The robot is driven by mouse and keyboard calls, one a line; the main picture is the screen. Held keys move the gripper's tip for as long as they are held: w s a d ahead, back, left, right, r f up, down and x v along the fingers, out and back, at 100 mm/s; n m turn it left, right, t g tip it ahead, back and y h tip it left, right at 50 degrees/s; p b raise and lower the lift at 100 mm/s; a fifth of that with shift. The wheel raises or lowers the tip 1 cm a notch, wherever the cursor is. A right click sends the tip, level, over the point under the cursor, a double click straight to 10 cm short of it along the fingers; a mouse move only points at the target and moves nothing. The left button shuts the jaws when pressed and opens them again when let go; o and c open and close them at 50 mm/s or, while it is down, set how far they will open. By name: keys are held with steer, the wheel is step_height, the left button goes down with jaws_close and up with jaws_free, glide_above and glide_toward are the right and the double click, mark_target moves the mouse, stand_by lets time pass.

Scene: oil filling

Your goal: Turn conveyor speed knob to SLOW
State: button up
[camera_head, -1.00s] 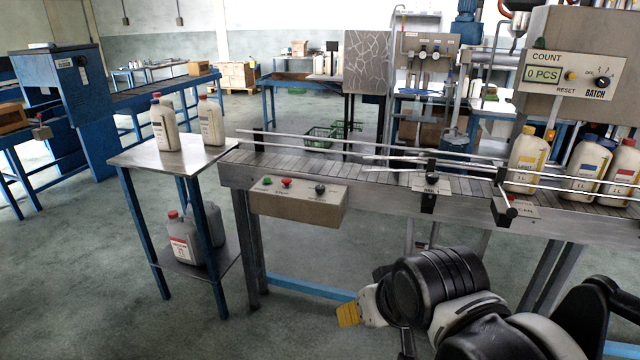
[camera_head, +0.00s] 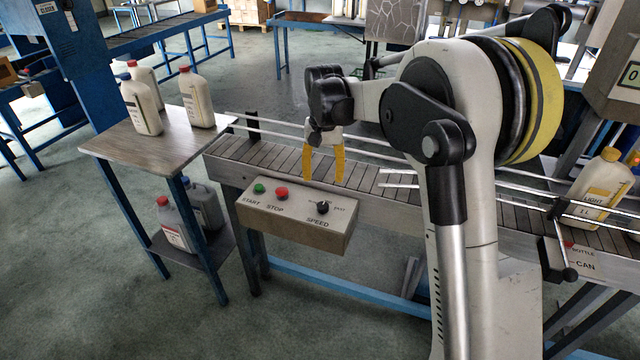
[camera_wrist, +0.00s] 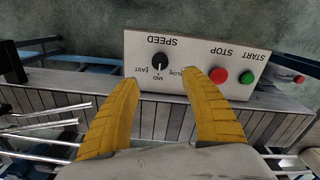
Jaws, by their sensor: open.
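The black speed knob (camera_head: 322,207) sits at the right end of the grey control box (camera_head: 290,226) on the conveyor's front side. In the wrist view the knob (camera_wrist: 159,61) appears upside down, with the SLOW, MID and FAST marks around it. I cannot surely tell its pointer's setting. My gripper (camera_head: 323,178), with yellow fingers, points down over the conveyor edge just behind the box. It is open and empty. In the wrist view its fingertips (camera_wrist: 172,78) lie either side of the knob's column, apart from the knob.
The green START button (camera_head: 259,188) and red STOP button (camera_head: 281,194) share the panel. Guide rails (camera_head: 400,183) run above the conveyor belt (camera_head: 270,160). A side table (camera_head: 150,150) with several bottles stands left. A bottle (camera_head: 600,185) stands on the belt at right.

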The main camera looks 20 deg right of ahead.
mark_target(323, 205)
steer(key=shift+w+f, duration=0.1)
steer(key=shift+f, duration=0.3)
step_height(323, 205, down, 10)
steer(key=b, duration=0.4)
jaws_close()
